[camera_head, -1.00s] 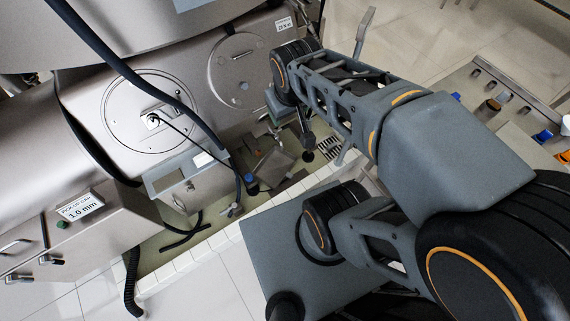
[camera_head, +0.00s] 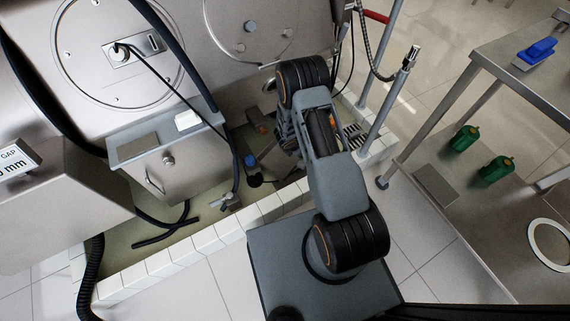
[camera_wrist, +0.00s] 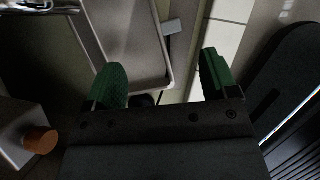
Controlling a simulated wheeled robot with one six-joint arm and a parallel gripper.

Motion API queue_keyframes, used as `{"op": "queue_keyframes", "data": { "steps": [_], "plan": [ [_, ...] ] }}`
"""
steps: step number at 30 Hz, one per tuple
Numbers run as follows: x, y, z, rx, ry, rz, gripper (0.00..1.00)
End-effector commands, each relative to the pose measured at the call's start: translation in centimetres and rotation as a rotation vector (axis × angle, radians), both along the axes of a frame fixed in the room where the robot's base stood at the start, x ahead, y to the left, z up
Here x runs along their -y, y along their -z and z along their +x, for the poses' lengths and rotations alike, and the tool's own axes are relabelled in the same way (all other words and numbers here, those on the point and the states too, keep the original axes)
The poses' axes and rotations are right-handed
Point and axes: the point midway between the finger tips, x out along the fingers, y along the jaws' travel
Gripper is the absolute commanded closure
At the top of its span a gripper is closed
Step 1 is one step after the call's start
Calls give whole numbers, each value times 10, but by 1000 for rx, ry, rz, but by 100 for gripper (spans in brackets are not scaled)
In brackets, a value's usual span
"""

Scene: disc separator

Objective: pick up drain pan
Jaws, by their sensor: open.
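The drain pan (camera_wrist: 128,48) appears to be the grey rectangular tray with a raised rim and a small tab at its right side, in the upper middle of the wrist view. My gripper (camera_wrist: 162,78) is open, with green pads on both fingers. In that view the left finger overlaps the inside of the pan, and the right finger is beyond its right wall. The right wall and tab show between the fingers; I cannot tell the height gap. In the head view my arm hides the gripper and most or all of the pan.
White curb tiles (camera_head: 195,249) edge the recessed floor under the machine. A grey box (camera_head: 170,165) and hoses are left of my arm. A metal cart (camera_head: 465,185) with green bottles (camera_head: 465,138) stands right. An orange-capped part (camera_wrist: 40,140) is near my gripper's left.

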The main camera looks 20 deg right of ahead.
Motion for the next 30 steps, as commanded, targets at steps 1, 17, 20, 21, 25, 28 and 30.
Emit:
{"op": "queue_keyframes", "data": {
  "steps": [1,17,20,21,25,28,30],
  "plan": [
    [-2,22,-4,-21,-33,2,20],
    [17,115,3,-62,-107,8,20],
    [20,123,5,-61,-107,8,20],
    [21,124,5,-61,-107,8,20],
    [22,127,6,-61,-108,7,20],
    [23,132,7,-61,-107,8,20],
    [25,138,7,-62,-107,7,20]
  ]
}}
